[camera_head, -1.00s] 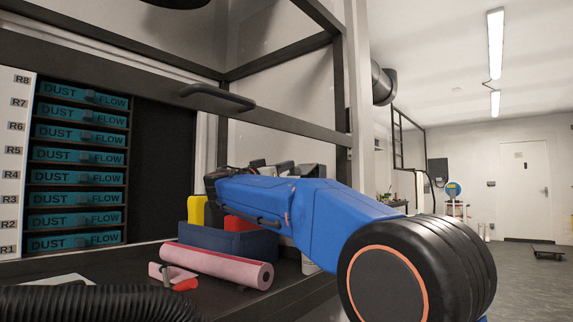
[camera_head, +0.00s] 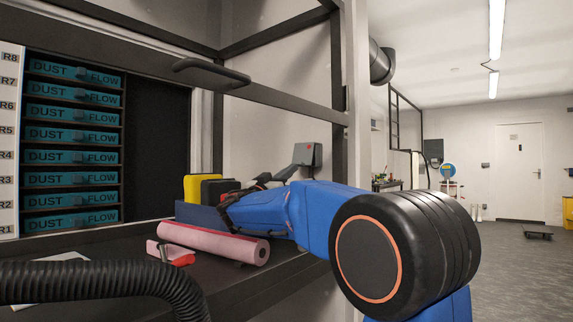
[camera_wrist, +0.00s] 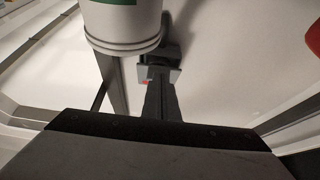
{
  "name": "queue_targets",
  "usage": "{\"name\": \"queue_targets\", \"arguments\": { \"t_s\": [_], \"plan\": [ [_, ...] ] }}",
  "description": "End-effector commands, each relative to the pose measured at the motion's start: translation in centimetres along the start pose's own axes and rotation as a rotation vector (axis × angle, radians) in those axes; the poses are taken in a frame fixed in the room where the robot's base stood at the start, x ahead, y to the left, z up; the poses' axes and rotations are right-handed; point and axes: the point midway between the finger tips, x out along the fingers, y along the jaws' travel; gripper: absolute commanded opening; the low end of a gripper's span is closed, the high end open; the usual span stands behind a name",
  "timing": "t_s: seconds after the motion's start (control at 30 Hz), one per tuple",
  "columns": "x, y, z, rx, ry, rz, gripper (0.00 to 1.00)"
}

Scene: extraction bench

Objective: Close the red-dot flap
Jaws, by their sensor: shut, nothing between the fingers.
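A grey box (camera_head: 308,156) with a small red dot is mounted on the side wall of the hood, behind my blue arm. A grey flap-like piece (camera_head: 284,173) shows just below and left of it; how far it stands open I cannot tell. In the wrist view a grey part (camera_wrist: 172,74) with a bit of red lies at the tips of my gripper (camera_wrist: 160,82). The gripper is shut and empty, its tips at or just in front of that part; contact is unclear. In the head view my gripper (camera_head: 264,182) is small and dark, just left of the box.
A blue bin (camera_head: 200,216) holds yellow, black and red items. A pink roll (camera_head: 215,242) and a red-handled tool (camera_head: 180,258) lie on the bench. A black hose (camera_head: 90,282) crosses the front. A white cylinder (camera_wrist: 122,30) is close to my gripper in the wrist view.

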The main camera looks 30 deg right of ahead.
Motion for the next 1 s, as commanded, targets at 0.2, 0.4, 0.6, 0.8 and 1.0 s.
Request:
{"name": "queue_targets", "arguments": {
  "t_s": [0.2, 0.4, 0.6, 0.8, 1.0],
  "plan": [
    [1.0, 0.0, 1.9, -0.002, 0.0, 0.0, 0.0],
    [1.7, -0.1, 2.9, -0.001, 0.0, -0.001, 0.0],
    [2.1, 0.0, 3.4, 0.0, -0.001, 0.0, 0.0],
    [2.2, 0.0, 3.5, 0.0, 0.0, 0.0, 0.0],
    [2.2, 0.0, 3.5, 0.0, 0.0, 0.0, 0.0]
  ]
}}
